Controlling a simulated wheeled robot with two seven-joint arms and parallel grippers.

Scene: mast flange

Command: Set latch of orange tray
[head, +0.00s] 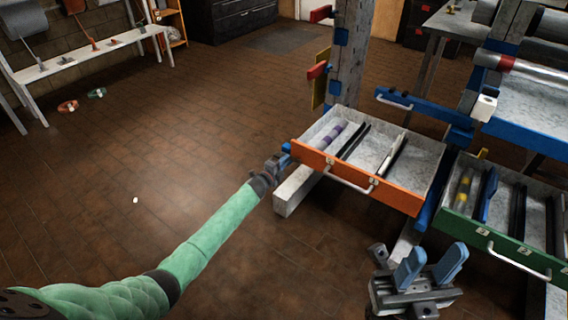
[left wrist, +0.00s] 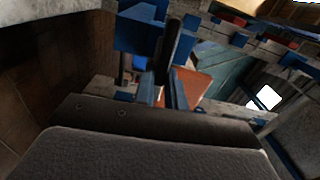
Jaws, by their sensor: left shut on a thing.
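The orange tray (head: 365,180) is a grey drawer with an orange front and a pale bar handle, on the blue and grey frame. Its orange also shows in the left wrist view (left wrist: 196,84). My left gripper (head: 281,158) is at the left end of the orange front. In the left wrist view its blue fingers (left wrist: 166,92) are by a dark upright lever (left wrist: 170,48), which seems to be the latch. The gripper is shut on it, but the contact is partly hidden. My right gripper (head: 430,266) is open and empty, in front of the green tray.
The green tray (head: 490,238) stands right of the orange one, with several items inside. The orange tray holds a purple-banded cylinder (head: 328,138) and dark bars. A grey beam (head: 292,190) juts out below the orange tray. The floor on the left is mostly clear.

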